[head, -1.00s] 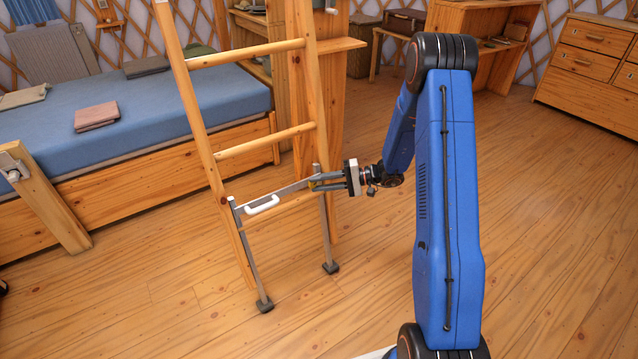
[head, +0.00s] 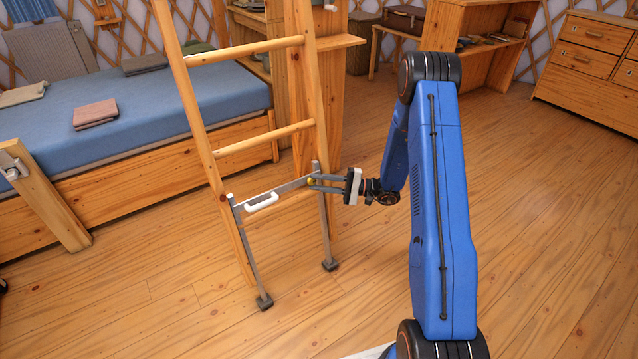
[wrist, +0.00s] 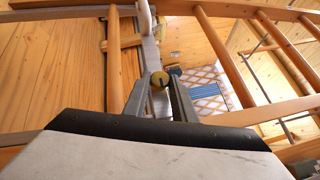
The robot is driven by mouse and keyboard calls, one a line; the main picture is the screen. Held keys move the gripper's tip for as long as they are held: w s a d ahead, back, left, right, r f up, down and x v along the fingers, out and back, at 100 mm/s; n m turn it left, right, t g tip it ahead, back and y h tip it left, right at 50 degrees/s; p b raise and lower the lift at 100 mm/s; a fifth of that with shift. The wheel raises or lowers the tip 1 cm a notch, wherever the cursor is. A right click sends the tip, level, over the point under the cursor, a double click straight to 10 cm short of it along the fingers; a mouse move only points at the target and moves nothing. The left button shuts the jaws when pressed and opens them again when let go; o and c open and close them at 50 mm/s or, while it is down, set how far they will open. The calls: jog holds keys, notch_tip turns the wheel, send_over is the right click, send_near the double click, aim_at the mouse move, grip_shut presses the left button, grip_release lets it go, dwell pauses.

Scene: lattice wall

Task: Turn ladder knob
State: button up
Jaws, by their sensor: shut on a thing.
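The ladder (head: 250,148) is wooden and stands in front of the bed, with a grey metal bracket and legs at its foot. A small brass-yellow knob (head: 310,181) sits at the right end of the bracket's crossbar. My gripper (head: 313,183) reaches it from the right and is shut on it. In the wrist view the knob (wrist: 160,79) shows a dark line across its face and lies between my fingertips (wrist: 160,88). The fingers hide part of the knob's sides.
A white handle (head: 262,203) is on the crossbar left of the knob. A bed (head: 180,100) with a blue mattress stands behind the ladder. A wooden post (head: 50,200) leans at the left. The floor (head: 560,230) on the right is clear.

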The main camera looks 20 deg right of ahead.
jog(key=o, duration=1)
jog(key=shift+o, duration=0.2)
jog(key=v, duration=1.7)
jog(key=shift+d, duration=0.2)
